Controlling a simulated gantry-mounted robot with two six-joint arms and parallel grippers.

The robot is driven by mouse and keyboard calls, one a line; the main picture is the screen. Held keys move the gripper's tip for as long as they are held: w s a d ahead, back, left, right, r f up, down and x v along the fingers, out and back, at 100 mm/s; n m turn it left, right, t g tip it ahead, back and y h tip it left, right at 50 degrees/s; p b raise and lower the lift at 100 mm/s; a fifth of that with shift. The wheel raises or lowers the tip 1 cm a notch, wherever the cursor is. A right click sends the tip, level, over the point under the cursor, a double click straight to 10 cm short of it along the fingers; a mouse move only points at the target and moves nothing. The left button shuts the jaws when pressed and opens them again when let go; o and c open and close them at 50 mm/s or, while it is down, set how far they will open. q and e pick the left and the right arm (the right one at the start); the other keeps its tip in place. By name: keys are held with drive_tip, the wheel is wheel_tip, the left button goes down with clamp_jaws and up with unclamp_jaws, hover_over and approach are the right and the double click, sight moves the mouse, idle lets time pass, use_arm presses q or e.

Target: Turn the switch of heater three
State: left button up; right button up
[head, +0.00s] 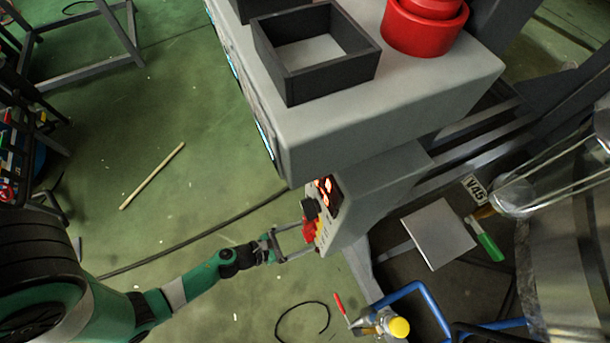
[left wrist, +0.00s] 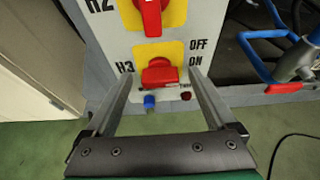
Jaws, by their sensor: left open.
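The heater control panel (head: 345,200) hangs under the grey bench. In the left wrist view, the heater three switch (left wrist: 160,75) is a red knob on a yellow plate beside the label H3, with OFF and ON printed at its right. Its broad red handle looks roughly sideways. The heater two switch (left wrist: 152,14), marked H2, is above it with its handle upright. My left gripper (head: 296,242) is open at the panel's front. In the wrist view its fingers lie on either side of the H3 knob; contact cannot be told. My right gripper is not in view.
A blue knob (left wrist: 150,102) and a small dark red part (left wrist: 186,96) sit below the H3 switch. The bench (head: 400,110) overhangs the panel and carries a black open box (head: 315,85) and a red container (head: 420,35). Blue tubing (head: 425,300) stands to the right.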

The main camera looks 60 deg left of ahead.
use_arm(q)
drive_tip(key=shift+s, duration=0.15)
drive_tip(key=shift+c, duration=1.1)
drive_tip(key=c, duration=1.2)
drive_tip(key=shift+o, duration=0.2)
